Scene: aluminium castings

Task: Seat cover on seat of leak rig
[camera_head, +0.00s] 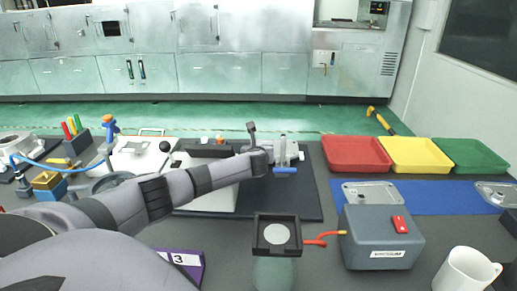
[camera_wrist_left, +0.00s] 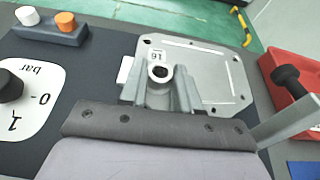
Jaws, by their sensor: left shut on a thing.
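A light grey metal cover (camera_wrist_left: 215,75) with a numbered tag and a round boss (camera_wrist_left: 160,74) shows in the left wrist view. My left gripper (camera_wrist_left: 162,92) is shut on the boss, one finger on each side. In the head view the left gripper (camera_head: 283,150) reaches over the far side of a dark base plate (camera_head: 308,205). Only a small part of the cover shows there. The rig's white panel (camera_wrist_left: 38,108) with a bar scale and black knob lies left of the cover. The seat is hidden, and I cannot tell whether the cover touches it. My right gripper is out of view.
A grey lever with a black tip (camera_wrist_left: 286,76) stands close right of the cover. Red (camera_head: 355,154), yellow and green trays stand right. Castings lie on a blue mat (camera_head: 440,196). A grey box (camera_head: 380,240), a mug (camera_head: 465,272) and a black square frame (camera_head: 262,235) stand nearer.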

